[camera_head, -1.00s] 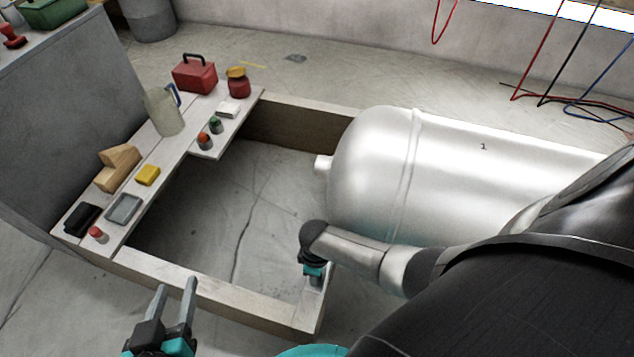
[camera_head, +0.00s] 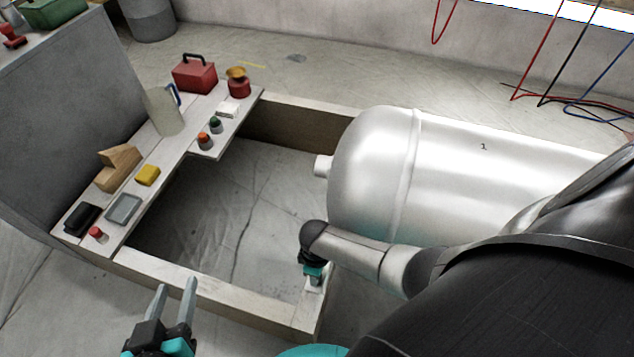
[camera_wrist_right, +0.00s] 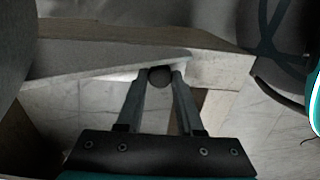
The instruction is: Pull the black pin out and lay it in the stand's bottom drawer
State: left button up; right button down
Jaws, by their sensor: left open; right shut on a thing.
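In the right wrist view a dark round end, which looks like the black pin (camera_wrist_right: 160,78), sits between the fingertips of my right gripper (camera_wrist_right: 161,73). The gripper is shut on it, beside a pale beam edge. The rest of the pin is hidden. In the head view my right gripper (camera_head: 314,271) points down at the near right corner of the wooden frame, and its fingertips cannot be made out. My left gripper (camera_head: 175,287) is open and empty, in front of the frame's near beam. I cannot make out the stand's bottom drawer in either view.
A wooden frame (camera_head: 200,288) surrounds open floor. Its left shelf holds a red toolbox (camera_head: 195,75), a jug (camera_head: 163,112), wooden blocks (camera_head: 117,168), a grey tray (camera_head: 124,209) and small items. A large silver tank (camera_head: 375,165) lies close behind my right arm.

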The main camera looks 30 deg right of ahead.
jog(key=shift+r, duration=0.2)
jog(key=shift+r+p, duration=2.25)
jog(key=shift+p, duration=0.35)
jog(key=shift+r, duration=0.2)
jog(key=shift+r+p, duration=1.9)
jog(key=shift+p, duration=0.3)
